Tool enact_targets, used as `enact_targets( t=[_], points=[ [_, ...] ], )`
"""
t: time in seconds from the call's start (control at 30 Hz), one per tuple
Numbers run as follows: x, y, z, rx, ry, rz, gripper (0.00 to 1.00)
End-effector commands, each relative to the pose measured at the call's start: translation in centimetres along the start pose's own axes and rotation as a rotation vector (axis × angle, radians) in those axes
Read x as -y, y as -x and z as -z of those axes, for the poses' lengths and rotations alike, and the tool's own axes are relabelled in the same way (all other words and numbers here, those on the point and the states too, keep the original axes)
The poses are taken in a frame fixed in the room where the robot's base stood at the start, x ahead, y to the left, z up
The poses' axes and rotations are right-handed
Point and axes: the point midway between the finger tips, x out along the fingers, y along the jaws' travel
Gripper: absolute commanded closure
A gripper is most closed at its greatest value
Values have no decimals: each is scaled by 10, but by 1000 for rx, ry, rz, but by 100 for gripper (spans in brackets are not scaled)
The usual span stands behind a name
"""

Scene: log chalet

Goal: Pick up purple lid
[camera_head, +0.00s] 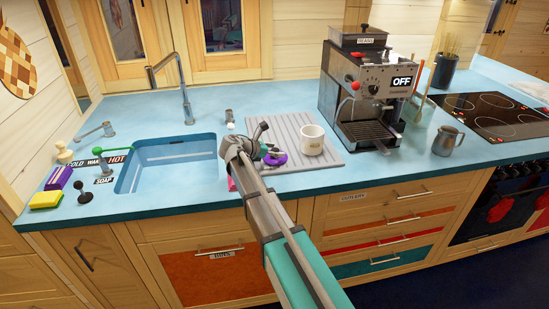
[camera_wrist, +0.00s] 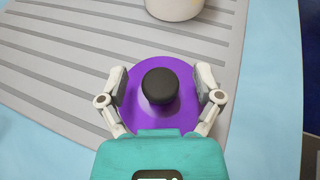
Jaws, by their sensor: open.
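The purple lid (camera_wrist: 184,76) is a round purple disc with a black knob (camera_wrist: 160,86) on top. In the wrist view it lies at the front edge of the grey ribbed drying mat. My gripper (camera_wrist: 160,92) is open above the lid, with one finger on either side of the knob. I cannot tell whether the fingers touch the lid. In the head view the lid (camera_head: 275,158) shows only in part, beside my gripper (camera_head: 258,148), which hides the rest of it.
A cream mug (camera_head: 312,139) stands on the mat (camera_head: 290,123) close behind the lid. A coffee machine (camera_head: 365,90) and a metal pitcher (camera_head: 447,140) stand to the right. The sink (camera_head: 165,172) lies to the left. The counter's front edge is close by.

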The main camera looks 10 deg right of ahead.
Motion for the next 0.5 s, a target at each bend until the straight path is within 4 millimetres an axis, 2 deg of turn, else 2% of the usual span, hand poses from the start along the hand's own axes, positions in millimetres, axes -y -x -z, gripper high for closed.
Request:
enact_targets(
  t=[0.27,0.5],
  points=[
    [0,0,0,0,0,0,17],
    [0,1,0,0,0,0,59]
  ],
)
